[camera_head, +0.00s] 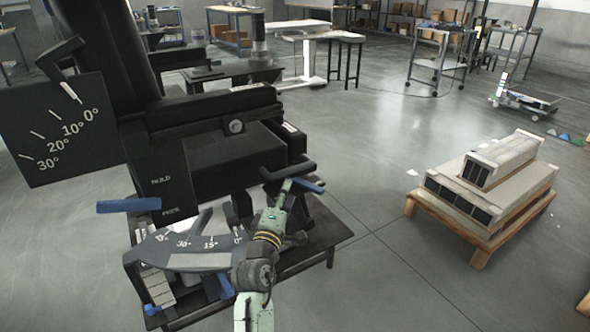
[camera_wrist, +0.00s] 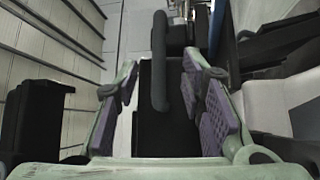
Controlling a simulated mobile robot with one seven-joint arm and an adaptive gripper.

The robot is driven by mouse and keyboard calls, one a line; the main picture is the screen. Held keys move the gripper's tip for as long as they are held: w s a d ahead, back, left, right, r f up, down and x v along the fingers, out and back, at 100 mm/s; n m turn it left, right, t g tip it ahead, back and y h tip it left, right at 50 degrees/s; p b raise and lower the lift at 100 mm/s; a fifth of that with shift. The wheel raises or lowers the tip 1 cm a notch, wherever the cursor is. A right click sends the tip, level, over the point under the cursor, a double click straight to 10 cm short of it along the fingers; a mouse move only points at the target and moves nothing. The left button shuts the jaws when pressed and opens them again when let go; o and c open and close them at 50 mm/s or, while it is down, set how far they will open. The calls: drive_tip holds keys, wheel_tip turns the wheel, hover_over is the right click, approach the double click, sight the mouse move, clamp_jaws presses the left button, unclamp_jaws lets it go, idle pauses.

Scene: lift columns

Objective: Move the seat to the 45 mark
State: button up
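A black machine with a dark padded seat (camera_head: 235,160) stands at left in the head view. Below it is a grey curved scale (camera_head: 195,262) marked 0°, 15° and 30°; its leftmost label is hard to read. I cannot tell which mark the seat is at. A black bar handle (camera_head: 288,171) sticks out at the seat's right side. My gripper (camera_head: 285,192) is at this handle, just below the bar. In the wrist view, my gripper (camera_wrist: 168,105) is open, purple pads apart, with the dark handle bar (camera_wrist: 160,62) between and ahead of the fingers, not visibly clamped.
A tilted plate (camera_head: 52,130) marked 0° to 30° stands at upper left. A panel (camera_head: 162,185) reads HOLD above and apparently FREE below, beside a blue lever (camera_head: 128,205). A wooden pallet (camera_head: 480,228) with grey blocks stands right. The floor between is clear.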

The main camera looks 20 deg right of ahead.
sight(295, 169)
drive_tip(key=p+x, duration=0.2)
drive_tip(key=x, duration=0.8)
drive_tip(key=shift+w+d+p, duration=0.1)
drive_tip(key=shift+w+p, duration=0.1)
drive_tip(key=shift+p, duration=0.15)
clamp_jaws()
idle(0.3)
